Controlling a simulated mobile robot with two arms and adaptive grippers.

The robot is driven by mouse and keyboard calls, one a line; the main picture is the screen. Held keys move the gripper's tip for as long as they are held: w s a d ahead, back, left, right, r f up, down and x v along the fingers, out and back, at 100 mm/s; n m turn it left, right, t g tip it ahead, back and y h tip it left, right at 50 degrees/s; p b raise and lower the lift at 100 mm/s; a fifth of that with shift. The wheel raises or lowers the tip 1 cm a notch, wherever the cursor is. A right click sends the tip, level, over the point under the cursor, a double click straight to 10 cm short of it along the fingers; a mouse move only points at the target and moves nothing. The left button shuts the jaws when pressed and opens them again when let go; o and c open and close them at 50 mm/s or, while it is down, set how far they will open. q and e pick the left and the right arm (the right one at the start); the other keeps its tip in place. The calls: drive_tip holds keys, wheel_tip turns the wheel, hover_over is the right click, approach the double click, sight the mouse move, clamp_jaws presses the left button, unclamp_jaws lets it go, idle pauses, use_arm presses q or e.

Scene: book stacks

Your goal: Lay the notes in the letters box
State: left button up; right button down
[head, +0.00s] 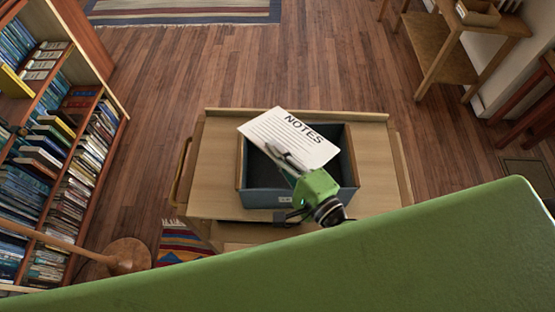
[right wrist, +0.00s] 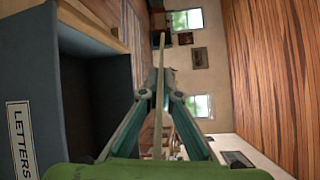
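The notes (head: 290,135), a white sheet headed "NOTES" with printed lines, are above the letters box and cover part of its opening in the head view. My right gripper (head: 284,158) is shut on the sheet's near edge. In the right wrist view its fingertips (right wrist: 158,95) pinch the notes, seen edge-on as a thin pale strip (right wrist: 158,120). The letters box (head: 262,199) is blue-grey and open-topped. It also shows in the right wrist view (right wrist: 95,60), with a "LETTERS" label. The visible part of its inside looks empty. My left gripper is not in view.
The box stands on a wooden cart (head: 378,165) with a raised back edge and bare top on both sides. A full bookcase (head: 118,100) is at the left, near a round wooden lamp base (head: 128,254). A wooden side table (head: 435,45) stands at upper right.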

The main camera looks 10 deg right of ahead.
drive_tip(key=shift+w+d+f, duration=0.15)
drive_tip(key=shift+d+f, duration=0.05)
drive_tip(key=shift+f, duration=0.1)
wheel_tip(320, 180, down, 3)
drive_tip(key=b, duration=0.3)
drive_tip(key=shift+w+f+b, duration=0.1)
drive_tip(key=shift+w+b, duration=0.05)
drive_tip(key=shift+b, duration=0.2)
drive_tip(key=shift+d, duration=0.1)
drive_tip(key=shift+f+b, duration=0.6)
drive_tip(key=shift+f, duration=0.1)
drive_tip(key=c, duration=2.3)
unclamp_jaws()
drive_tip(key=shift+r, duration=0.1)
